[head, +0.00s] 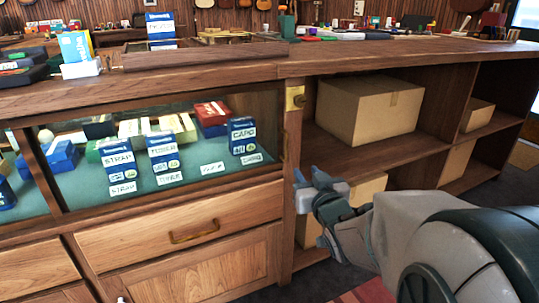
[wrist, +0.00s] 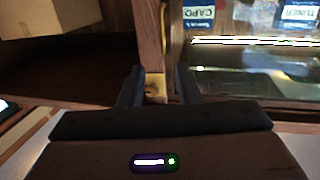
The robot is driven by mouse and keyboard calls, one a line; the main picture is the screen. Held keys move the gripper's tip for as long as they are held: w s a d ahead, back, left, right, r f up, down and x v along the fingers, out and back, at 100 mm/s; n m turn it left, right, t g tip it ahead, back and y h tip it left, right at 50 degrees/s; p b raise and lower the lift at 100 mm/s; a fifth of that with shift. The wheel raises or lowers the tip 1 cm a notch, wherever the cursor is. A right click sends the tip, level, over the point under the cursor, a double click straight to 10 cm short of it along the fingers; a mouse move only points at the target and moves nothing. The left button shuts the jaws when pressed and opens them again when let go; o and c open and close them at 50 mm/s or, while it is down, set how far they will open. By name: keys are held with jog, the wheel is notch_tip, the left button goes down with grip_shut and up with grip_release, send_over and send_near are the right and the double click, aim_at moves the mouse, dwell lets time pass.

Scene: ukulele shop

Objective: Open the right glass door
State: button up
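The right glass door (head: 222,158) is a wood-framed pane in the display case, and it looks closed. A thin brass handle (head: 284,148) stands upright at its right edge; a thin brass strip (wrist: 163,22) that may be it shows in the wrist view. My gripper (head: 307,180) is just right of the door's edge, lower than the handle, by the wooden post. In the wrist view my gripper (wrist: 159,86) has its fingers apart, with the post (wrist: 150,45) and a brass plate (wrist: 156,88) seen between them. I see no grip on the handle.
Boxes of straps, tuners and a capo (head: 242,135) stand behind the glass. A drawer (head: 130,232) with a brass pull lies below. Open shelves with cardboard boxes (head: 368,110) are right of the post. The countertop (head: 200,75) overhangs above.

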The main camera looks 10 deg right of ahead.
jog(key=shift+a+f, duration=0.1)
jog(key=shift+f, duration=0.25)
jog(key=p, duration=1.4)
send_near(287, 147)
jog(key=w, duration=0.2)
jog(key=w+b, duration=0.1)
jog(key=w, duration=0.5)
jog(key=shift+a+f+b, duration=0.2)
jog(key=shift+a+b, duration=0.1)
jog(key=shift+a, duration=0.1)
grip_shut()
